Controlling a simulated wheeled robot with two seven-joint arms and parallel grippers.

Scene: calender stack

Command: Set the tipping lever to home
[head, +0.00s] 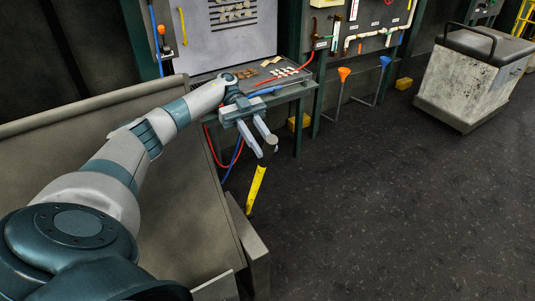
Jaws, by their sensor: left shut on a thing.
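The tipping lever shows as a yellow shaft (256,190) with a dark upper end and a rounded grey top. It stands beside a grey metal box-like body, leaning so that its top is to the right of its foot. My left gripper (266,149) reaches in from the left and is shut on the lever's top end, with its two pale fingers on either side. The fingers partly hide the grip. The lever's pivot is not clearly seen. My right gripper is out of view.
A large grey trough or panel (170,215) lies under my left arm. Behind stands a bench (290,92) with small parts, red and blue hoses, and tool boards. Orange and blue funnels stand right of it. A worn grey bin (462,80) is far right. The dark floor (400,210) is open.

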